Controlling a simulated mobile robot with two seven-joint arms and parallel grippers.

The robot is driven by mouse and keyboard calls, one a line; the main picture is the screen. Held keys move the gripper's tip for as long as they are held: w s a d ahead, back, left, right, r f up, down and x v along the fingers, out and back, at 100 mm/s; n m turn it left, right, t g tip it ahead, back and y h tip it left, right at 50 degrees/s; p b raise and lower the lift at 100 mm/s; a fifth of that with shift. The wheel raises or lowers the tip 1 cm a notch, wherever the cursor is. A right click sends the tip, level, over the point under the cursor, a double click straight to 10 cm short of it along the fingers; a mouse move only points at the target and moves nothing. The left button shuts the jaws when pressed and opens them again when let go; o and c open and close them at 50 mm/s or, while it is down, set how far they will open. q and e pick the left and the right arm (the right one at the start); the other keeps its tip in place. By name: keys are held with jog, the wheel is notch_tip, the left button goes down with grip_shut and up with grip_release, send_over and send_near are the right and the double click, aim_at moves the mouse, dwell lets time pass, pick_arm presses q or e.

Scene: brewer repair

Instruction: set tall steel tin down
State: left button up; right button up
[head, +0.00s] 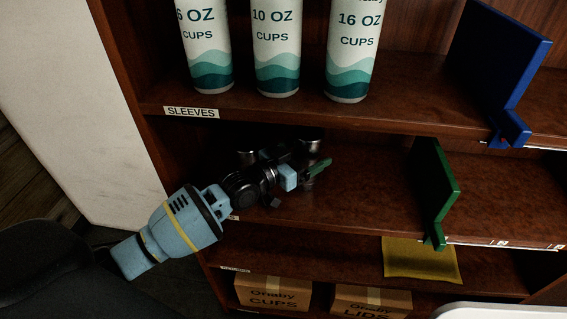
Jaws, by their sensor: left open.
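My left arm reaches in from the lower left to the middle shelf (370,195). My left gripper (303,175) is at that shelf, its fingers apart. A dark steel tin (311,146) stands just behind the fingers, its lower part hidden by them. Another dark tin (246,157) stands farther left, partly hidden behind my wrist. I cannot tell which is the tall one, or whether a finger touches the nearer tin. My right gripper is not in view.
Three cup sleeves (275,50) stand on the upper shelf. A green divider (437,190) stands right of my gripper, with open shelf between. A blue divider (505,65) is upper right. A yellow cloth (420,260) and boxes (370,302) are below.

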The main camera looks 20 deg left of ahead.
pick_arm(q)
jog(key=v, duration=0.9)
jog(key=shift+s+a, duration=0.3)
jog(key=shift+s, duration=0.3)
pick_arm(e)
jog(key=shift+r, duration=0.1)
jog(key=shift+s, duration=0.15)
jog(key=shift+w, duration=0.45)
